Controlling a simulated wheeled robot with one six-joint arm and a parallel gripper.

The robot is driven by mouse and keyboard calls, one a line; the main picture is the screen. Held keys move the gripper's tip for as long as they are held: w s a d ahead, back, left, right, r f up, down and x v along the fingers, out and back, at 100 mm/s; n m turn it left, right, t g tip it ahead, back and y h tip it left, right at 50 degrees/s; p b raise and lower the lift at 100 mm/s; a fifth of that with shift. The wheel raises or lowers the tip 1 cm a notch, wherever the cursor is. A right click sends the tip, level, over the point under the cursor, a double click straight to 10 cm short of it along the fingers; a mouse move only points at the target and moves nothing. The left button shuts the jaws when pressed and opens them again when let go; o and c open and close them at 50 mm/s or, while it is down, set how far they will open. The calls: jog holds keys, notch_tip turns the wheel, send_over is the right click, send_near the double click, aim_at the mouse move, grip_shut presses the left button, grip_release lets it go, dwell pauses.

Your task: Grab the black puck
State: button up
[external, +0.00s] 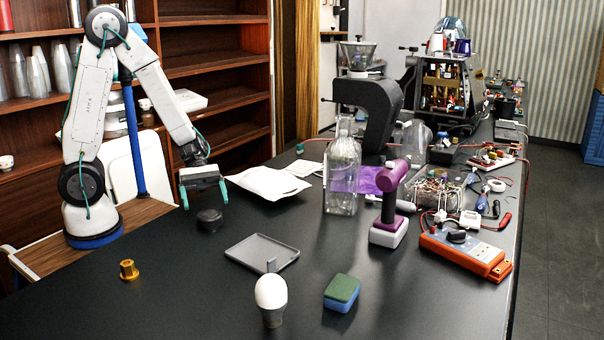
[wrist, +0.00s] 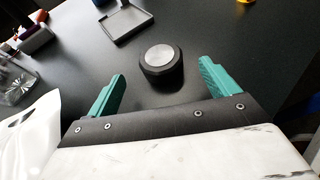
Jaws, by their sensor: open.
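The black puck (external: 209,219) stands on the dark table near its left edge in the external view. In the wrist view the puck (wrist: 161,63) is a short black cylinder with a grey disc on top. My gripper (external: 204,194) is above the puck in the external view, with its teal fingers apart. In the wrist view my gripper (wrist: 163,82) has its two teal fingers spread wide, with the puck just beyond and between their tips. Nothing is between the fingers, and I see no contact with the puck.
A grey tray (external: 262,252) lies right of the puck, with a light bulb (external: 271,297) and a green-blue sponge (external: 342,292) nearer the front. A brass knob (external: 128,269) stands at the front left. A white bag (external: 268,183) lies behind. The table around the puck is clear.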

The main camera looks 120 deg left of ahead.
aim_at(209, 213)
jog(key=x, duration=0.6)
jog(key=shift+w+f, duration=0.15)
jog(key=shift+f, duration=0.1)
jog(key=c, duration=1.2)
